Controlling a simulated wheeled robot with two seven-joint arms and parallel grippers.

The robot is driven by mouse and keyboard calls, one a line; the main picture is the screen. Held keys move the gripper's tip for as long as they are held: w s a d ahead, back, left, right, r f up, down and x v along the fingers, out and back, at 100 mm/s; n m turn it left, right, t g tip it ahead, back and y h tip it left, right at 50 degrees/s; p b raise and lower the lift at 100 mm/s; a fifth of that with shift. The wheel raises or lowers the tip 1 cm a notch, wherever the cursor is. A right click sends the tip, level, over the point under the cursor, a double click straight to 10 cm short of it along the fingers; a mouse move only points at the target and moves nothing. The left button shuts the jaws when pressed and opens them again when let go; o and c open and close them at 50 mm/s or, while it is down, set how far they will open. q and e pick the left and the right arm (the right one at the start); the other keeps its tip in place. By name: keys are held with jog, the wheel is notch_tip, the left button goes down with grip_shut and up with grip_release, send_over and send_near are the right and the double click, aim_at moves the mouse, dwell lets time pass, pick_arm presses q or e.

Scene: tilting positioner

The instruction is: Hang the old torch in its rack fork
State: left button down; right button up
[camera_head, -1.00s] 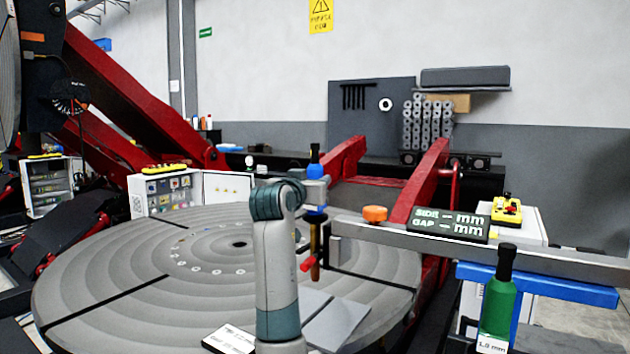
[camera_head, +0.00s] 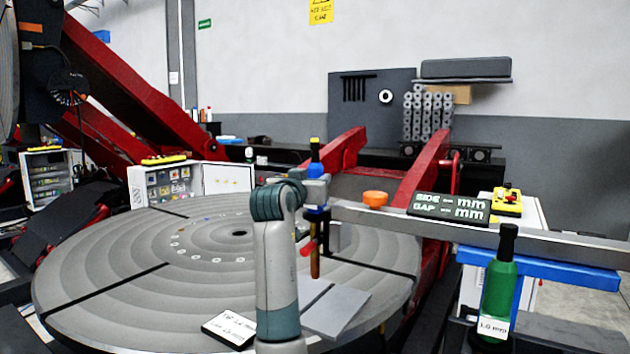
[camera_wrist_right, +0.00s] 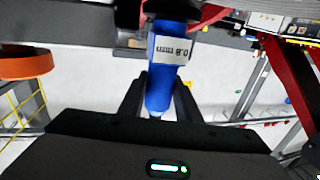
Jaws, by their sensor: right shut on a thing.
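In the right wrist view the blue torch (camera_wrist_right: 172,60) carries a white label reading 0.8. My right gripper (camera_wrist_right: 160,97) is shut on it, a dark finger on each side; in the head view my pale arm partly hides the gripper (camera_head: 315,208). A green torch (camera_head: 500,285) labelled 1.0 mm stands upright at the right. I cannot tell whether the blue torch touches a fork. My left gripper is out of view.
The grey beam (camera_head: 420,224) runs right from the blue torch, with an orange knob (camera_head: 375,199) and a sign (camera_head: 449,207) on it. A large round grey table (camera_head: 110,275) lies below. Red arms (camera_head: 423,175) rise behind.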

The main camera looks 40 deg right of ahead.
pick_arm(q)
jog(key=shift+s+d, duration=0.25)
pick_arm(e)
jog(key=shift+r, duration=0.2)
jog(key=shift+a, duration=0.15)
jog(key=shift+s+a, duration=0.1)
jog(key=shift+a, duration=0.2)
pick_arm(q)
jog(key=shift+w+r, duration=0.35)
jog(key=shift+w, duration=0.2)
pick_arm(e)
jog(key=w+a+v, duration=0.1)
jog(key=w+v, duration=0.1)
jog(key=v, duration=0.8)
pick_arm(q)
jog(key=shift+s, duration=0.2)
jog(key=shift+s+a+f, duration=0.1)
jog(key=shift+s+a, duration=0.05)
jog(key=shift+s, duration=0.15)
pick_arm(e)
jog(key=shift+a, duration=0.1)
